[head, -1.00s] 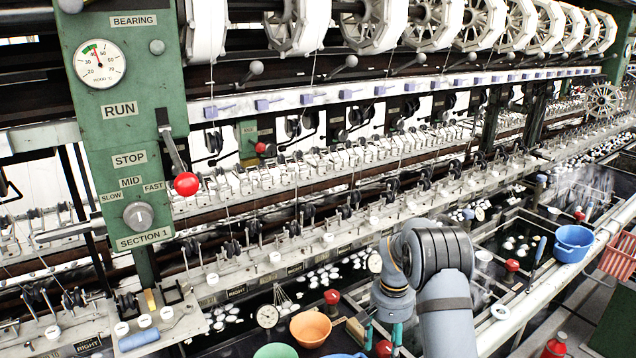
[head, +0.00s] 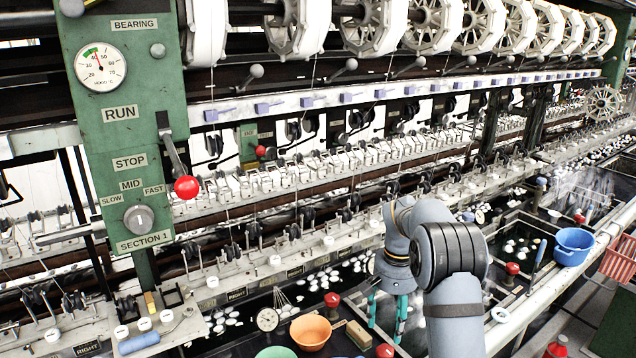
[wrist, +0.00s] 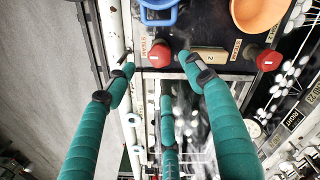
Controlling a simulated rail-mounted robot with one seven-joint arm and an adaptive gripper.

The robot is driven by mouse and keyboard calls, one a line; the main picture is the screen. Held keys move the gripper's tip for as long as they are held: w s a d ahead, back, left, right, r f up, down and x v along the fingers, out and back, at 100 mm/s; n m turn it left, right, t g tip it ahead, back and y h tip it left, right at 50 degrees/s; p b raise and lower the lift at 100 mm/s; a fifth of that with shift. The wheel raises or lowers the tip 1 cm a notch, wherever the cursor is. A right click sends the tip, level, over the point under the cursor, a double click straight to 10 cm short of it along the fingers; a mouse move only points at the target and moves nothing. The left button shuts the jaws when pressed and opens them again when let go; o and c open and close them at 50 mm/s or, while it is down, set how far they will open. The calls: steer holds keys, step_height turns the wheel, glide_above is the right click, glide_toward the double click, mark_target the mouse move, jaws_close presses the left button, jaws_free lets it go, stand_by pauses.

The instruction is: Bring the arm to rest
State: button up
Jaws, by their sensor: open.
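My gripper (head: 387,312) has teal fingers that hang downward over the front edge of the basins, right of the orange bowl. A red knob (wrist: 160,57) and a plate marked 2 (wrist: 209,56) lie below and beyond the fingertips. My arm is bent, with its grey links in front of the basins.
A blue bucket (head: 573,246) stands at right. The reeling frame and green control post (head: 125,130) stand behind.

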mark_target(386, 350)
step_height(386, 350, down, 9)
steer(key=shift+s+f, duration=0.1)
steer(key=shift+r+n+p, duration=0.4)
steer(key=shift+n+p, duration=0.3)
steer(key=shift+p, duration=0.3)
steer(key=shift+n+p, duration=0.6)
steer(key=shift+n, duration=0.1)
steer(key=n+p, duration=0.2)
steer(key=n, duration=0.1)
steer(key=shift+r+p, duration=0.1)
steer(key=shift+p, duration=0.3)
steer(key=n+p, duration=0.6)
steer(key=shift+n, duration=0.3)
step_height(386, 350, up, 10)
steer(key=b, duration=0.3)
steer(key=shift+f, duration=0.25)
steer(key=shift+b, duration=0.3)
